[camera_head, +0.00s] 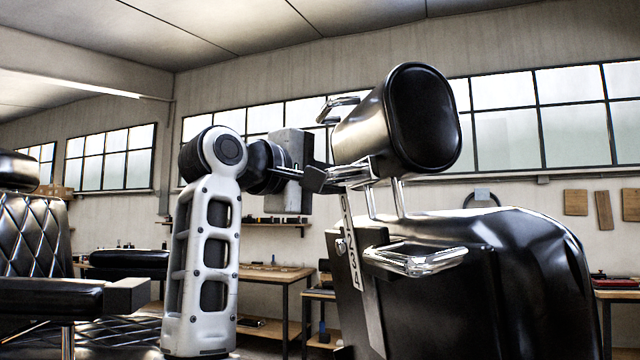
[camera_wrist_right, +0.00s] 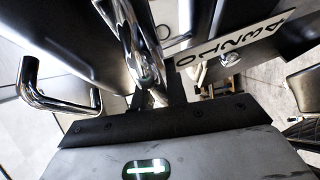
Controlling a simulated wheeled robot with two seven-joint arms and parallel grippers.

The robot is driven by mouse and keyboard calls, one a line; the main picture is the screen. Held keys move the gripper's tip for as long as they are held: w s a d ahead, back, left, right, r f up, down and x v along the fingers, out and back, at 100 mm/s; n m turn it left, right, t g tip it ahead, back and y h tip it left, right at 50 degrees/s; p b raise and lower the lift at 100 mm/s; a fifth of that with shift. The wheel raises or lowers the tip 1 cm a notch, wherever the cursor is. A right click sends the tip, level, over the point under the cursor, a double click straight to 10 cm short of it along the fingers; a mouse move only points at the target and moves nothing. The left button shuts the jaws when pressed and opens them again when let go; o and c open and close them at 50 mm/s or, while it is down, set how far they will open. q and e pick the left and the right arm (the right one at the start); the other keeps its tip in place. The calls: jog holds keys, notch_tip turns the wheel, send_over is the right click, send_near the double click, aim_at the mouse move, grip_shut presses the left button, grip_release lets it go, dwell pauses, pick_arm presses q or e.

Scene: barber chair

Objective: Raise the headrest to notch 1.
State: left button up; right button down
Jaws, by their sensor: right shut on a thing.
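The black headrest (camera_head: 372,125) stands above the black chair backrest (camera_head: 500,255) on two chrome posts (camera_head: 400,198), with a clear gap below it. A white numbered notch plate (camera_head: 350,230) runs down the backrest's rear; it also shows in the wrist view (camera_wrist_right: 235,42). Which notch the headrest is at cannot be read. My right gripper (camera_head: 322,178) is at the headrest's lower edge, shut on a chrome headrest handle (camera_head: 352,171). In the wrist view chrome shows between the dark fingers (camera_wrist_right: 150,98). A second chrome handle (camera_head: 335,108) sits higher on the headrest. My left gripper is out of view.
A chrome bar handle (camera_head: 415,261) sticks out from the backrest below the headrest. Another black barber chair (camera_head: 40,240) stands at left. Wooden workbenches (camera_head: 265,273) and a wall shelf (camera_head: 270,224) are behind. The space above the headrest is free.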

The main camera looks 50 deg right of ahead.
jog(key=c, duration=1.4)
grip_release()
jog(key=shift+a, duration=0.15)
jog(key=a+b, duration=0.1)
jog(key=a, duration=1.4)
jog(key=shift+a+r+b, duration=0.3)
jog(key=shift+a+b, duration=0.1)
